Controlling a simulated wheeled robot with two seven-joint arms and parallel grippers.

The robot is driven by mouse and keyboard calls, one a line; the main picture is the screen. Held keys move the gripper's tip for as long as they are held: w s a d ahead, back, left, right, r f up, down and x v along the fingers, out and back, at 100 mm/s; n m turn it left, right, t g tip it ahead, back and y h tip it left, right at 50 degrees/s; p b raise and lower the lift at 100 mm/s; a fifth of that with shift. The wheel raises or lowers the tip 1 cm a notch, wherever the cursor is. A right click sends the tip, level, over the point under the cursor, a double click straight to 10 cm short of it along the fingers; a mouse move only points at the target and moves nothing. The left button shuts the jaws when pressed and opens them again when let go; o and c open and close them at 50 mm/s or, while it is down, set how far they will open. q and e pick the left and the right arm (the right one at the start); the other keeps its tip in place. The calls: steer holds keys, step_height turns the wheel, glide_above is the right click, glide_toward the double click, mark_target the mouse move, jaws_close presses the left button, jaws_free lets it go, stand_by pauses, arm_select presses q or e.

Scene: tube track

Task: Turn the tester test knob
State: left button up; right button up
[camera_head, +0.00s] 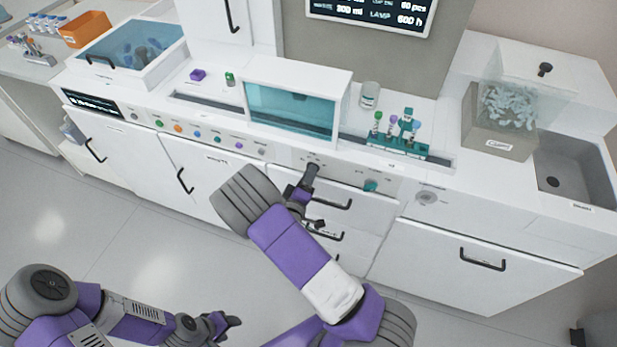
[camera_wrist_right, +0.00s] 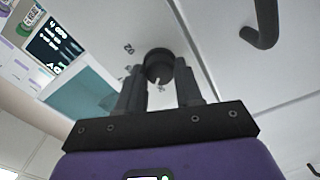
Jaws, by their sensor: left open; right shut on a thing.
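The dark round test knob (camera_wrist_right: 158,64) sits on the white front panel and shows between the two fingers of my right gripper (camera_wrist_right: 160,84) in the right wrist view. The right gripper is shut on it, one finger on each side. In the head view my right gripper (camera_head: 308,178) is at the panel below the teal-windowed box, and it mostly hides the knob there. My left gripper (camera_head: 232,324) is open and empty, low over the floor at the bottom, away from the counter.
A teal tube rack (camera_head: 385,144) and a glass jar (camera_head: 370,95) stand on the counter above. A teal knob (camera_head: 371,186) is on the panel to the right. Black drawer handles (camera_head: 333,203) stick out below my right gripper. The floor (camera_head: 60,220) at left is clear.

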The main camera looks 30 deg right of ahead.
steer(key=m+b, duration=0.4)
steer(key=m, duration=0.7)
steer(key=shift+m+b, duration=0.3)
steer(key=shift+m, duration=0.1)
stand_by(0.3)
steer(key=o, duration=1)
steer(key=shift+a, duration=0.1)
steer(key=p+v, duration=0.1)
steer(key=v, duration=0.6)
steer(key=shift+s+a, duration=0.15)
steer(key=shift+s, duration=0.05)
